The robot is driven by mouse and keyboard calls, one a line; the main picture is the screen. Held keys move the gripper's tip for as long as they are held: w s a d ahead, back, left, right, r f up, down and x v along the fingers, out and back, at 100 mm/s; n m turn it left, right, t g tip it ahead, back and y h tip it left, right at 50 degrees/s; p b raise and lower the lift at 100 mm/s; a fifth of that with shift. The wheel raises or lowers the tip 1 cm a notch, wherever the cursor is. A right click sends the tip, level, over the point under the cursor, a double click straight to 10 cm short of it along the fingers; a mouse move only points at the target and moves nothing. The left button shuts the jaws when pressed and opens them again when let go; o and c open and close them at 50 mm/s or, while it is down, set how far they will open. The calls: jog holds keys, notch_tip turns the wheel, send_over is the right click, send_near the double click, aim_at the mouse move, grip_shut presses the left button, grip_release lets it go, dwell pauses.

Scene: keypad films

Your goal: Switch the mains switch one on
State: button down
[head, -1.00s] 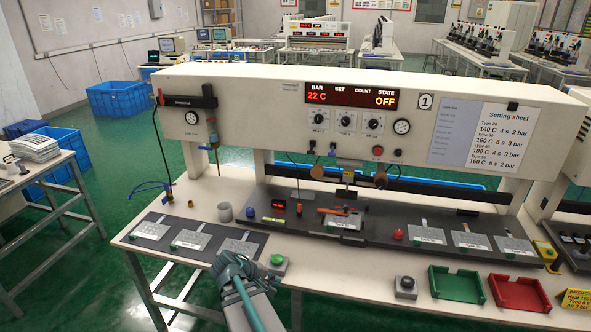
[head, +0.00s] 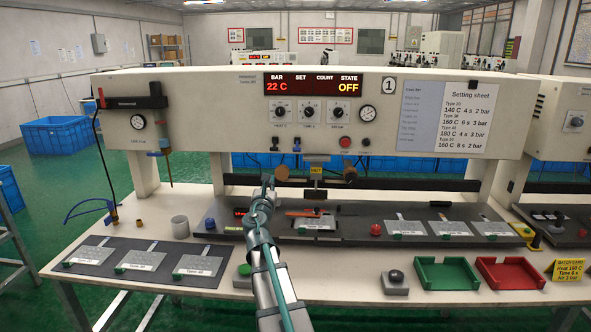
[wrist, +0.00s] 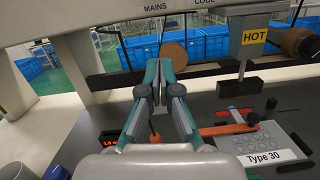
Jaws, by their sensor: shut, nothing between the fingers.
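The mains switch (head: 275,144) is a small dark toggle low on the press's front panel, left of a second toggle (head: 297,144). In the wrist view the MAINS label (wrist: 155,8) shows at the top edge; the toggle itself is out of that frame. My gripper (head: 268,179) is shut and empty, below the mains switch and apart from it in the head view. It also shows in the wrist view (wrist: 163,62), its fingers pointing up toward the panel's lower edge.
A metal block with a yellow HOT label (wrist: 255,37) hangs right of my gripper, between brown round knobs (wrist: 173,53). Below lie an orange-handled tool (wrist: 225,129) and a Type 30 keypad (wrist: 262,145). A grey cup (head: 180,227) stands at left.

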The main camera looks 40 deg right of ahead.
aim_at(274, 146)
jog(key=shift+w+d+r+n+t, duration=0.25)
jog(key=shift+n+t, duration=0.15)
jog(key=shift+n, duration=0.4)
jog(key=w+d+r+p, duration=0.3)
jog(key=w+d+r, duration=0.2)
jog(key=shift+d+r, duration=0.15)
jog(key=shift+d, duration=0.25)
jog(key=shift+w, duration=0.1)
jog(key=shift+a+r+p, duration=0.1)
jog(key=shift+p, duration=0.2)
